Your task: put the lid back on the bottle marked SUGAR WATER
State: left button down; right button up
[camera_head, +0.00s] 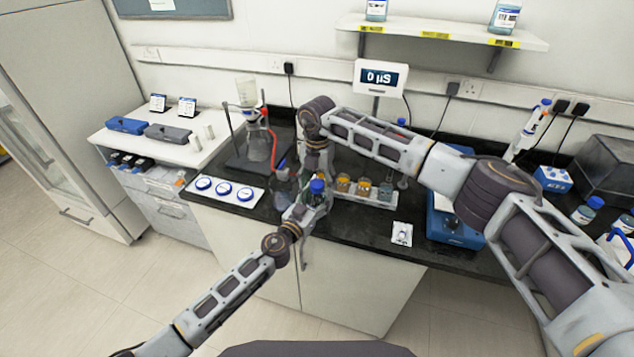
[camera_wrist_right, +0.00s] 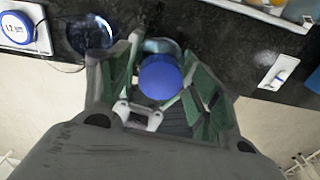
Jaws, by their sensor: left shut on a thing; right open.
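A small clear bottle (camera_head: 314,199) with a blue lid (camera_head: 317,186) stands near the counter's front edge. The lid appears to sit on the bottle's top; how tightly cannot be told. No SUGAR WATER marking can be read. My left gripper (camera_head: 307,209) is shut on the bottle from the front left. My right gripper (camera_head: 316,171) comes down from above and is open around the lid. In the right wrist view the blue lid (camera_wrist_right: 160,78) lies between the green-padded fingers, with part of the bottle (camera_wrist_right: 160,47) showing behind it. Contact between fingers and lid cannot be told.
A rack (camera_head: 380,200) of several small vials stands just right of the bottle. A retort stand (camera_head: 228,132) is behind.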

notch_tip(320, 180, up, 12)
dwell(0.9)
pick_arm(q)
jog(key=shift+c, duration=1.7)
grip_release()
jog(key=shift+s, duration=0.15)
jog(key=v, duration=1.1)
jog(key=shift+s+a, duration=0.25)
jog(key=shift+s, duration=0.05)
